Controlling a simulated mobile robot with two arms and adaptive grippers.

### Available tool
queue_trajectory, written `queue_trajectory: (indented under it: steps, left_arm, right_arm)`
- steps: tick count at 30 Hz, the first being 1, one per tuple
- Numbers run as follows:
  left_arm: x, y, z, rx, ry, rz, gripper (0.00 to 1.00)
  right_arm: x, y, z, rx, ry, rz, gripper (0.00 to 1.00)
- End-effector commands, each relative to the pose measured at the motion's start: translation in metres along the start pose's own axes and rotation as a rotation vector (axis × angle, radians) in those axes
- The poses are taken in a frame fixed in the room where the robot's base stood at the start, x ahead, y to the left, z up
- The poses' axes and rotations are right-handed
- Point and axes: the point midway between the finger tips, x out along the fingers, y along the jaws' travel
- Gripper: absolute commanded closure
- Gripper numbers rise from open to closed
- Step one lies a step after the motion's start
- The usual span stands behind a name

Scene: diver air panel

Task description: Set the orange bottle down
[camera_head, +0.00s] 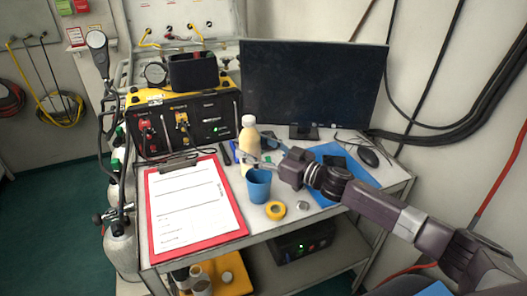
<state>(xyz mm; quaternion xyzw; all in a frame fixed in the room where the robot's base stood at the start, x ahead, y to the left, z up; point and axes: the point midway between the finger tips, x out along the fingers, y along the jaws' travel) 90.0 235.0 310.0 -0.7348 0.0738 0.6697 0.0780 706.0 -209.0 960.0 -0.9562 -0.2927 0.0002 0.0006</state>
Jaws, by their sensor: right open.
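The bottle (250,143), pale orange with a white cap, is upright on the table (283,230), in front of the monitor's left edge. Its lower part is partly hidden behind a blue cup (258,186). My right gripper (264,153) reaches in from the right and is open, its fingers at the bottle's right side. I cannot tell whether a finger touches the bottle. My left gripper is not in view.
A red clipboard (238,221) lies left of the cup. A yellow tape roll (275,210) and a small metal piece (303,205) lie right of it. The air panel (183,127) and monitor (312,85) stand behind. A mouse (368,157) lies right.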

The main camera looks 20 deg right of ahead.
Motion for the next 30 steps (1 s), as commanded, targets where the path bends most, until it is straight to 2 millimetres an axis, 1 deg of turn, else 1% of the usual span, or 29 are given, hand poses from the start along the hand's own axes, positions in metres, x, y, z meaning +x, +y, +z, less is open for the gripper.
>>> queue_trajectory:
  steps: [5, 12, 18, 24, 30]
  left_arm:
    - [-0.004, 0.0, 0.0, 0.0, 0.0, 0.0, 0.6]
    - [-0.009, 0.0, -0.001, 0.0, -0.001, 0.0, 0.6]
    - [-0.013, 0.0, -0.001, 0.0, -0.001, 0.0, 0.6]
    - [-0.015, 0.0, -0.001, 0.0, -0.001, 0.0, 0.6]
    - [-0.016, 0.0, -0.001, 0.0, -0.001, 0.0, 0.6]
  right_arm:
    - [-0.021, 0.001, 0.001, 0.001, -0.004, 0.001, 0.38]
    - [-0.066, 0.0, 0.001, 0.0, -0.004, 0.001, 0.38]
    - [-0.097, 0.0, 0.0, 0.001, -0.004, 0.0, 0.38]
    - [-0.115, 0.0, 0.0, 0.0, -0.002, 0.001, 0.38]
    - [-0.12, 0.0, -0.001, -0.001, 0.001, -0.001, 0.38]
